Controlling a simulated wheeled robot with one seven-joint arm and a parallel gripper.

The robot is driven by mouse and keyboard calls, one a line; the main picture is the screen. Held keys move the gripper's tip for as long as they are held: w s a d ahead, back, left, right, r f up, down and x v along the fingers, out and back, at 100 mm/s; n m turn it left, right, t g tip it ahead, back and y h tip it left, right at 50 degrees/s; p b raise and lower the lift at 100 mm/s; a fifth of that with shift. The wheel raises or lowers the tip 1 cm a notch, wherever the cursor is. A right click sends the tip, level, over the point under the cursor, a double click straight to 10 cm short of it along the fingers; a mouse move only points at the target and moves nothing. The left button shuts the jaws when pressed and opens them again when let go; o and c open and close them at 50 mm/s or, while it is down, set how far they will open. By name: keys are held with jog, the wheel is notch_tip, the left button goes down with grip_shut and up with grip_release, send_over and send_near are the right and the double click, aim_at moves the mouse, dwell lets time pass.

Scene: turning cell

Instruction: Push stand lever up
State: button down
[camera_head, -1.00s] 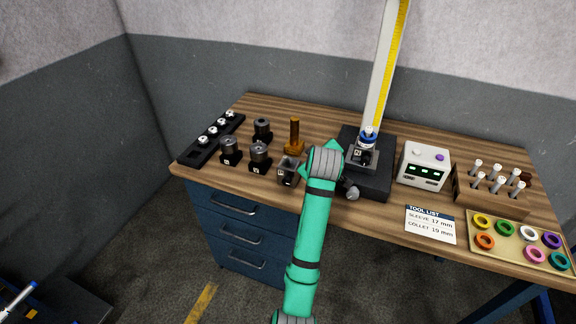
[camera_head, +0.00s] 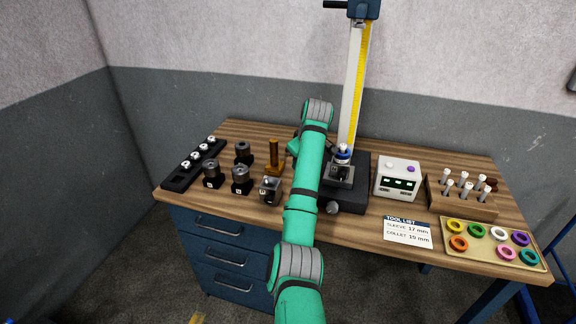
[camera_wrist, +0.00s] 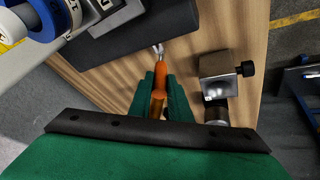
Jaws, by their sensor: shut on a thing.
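The stand has a black base (camera_head: 340,205) and a tall white column with a yellow scale (camera_head: 355,85). A dark head (camera_head: 362,8) shows at its top. In the wrist view my gripper (camera_wrist: 160,88) has its two green fingers closed around an orange handle, the stand lever (camera_wrist: 161,70). The lever's thin metal end meets the edge of the dark base (camera_wrist: 125,38). In the head view my green arm hides both the gripper and the lever. A tool with a blue ring (camera_head: 343,155) sits in a holder on the base.
A grey block with a black knob (camera_wrist: 222,75) stands close right of my gripper in the wrist view. Black holders (camera_head: 241,178) and a brown post (camera_head: 273,158) stand left of my arm. A white display box (camera_head: 398,178), tool rack (camera_head: 455,205) and ring tray (camera_head: 475,258) are at right.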

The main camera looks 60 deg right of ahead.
jog(key=shift+w+d+y, duration=0.1)
jog(key=shift+d+y, duration=0.3)
jog(key=shift+y, duration=0.1)
jog(key=shift+d, duration=0.1)
jog(key=shift+w+d+f+g+y, duration=0.1)
jog(key=shift+w+d+g+y, duration=0.15)
jog(key=shift+d+y, duration=0.3)
dwell(0.5)
jog(key=c, duration=1.6)
grip_release()
jog(key=shift+c, duration=0.2)
jog(key=shift+r, duration=0.2)
jog(key=v, duration=1)
jog(key=shift+r, duration=0.3)
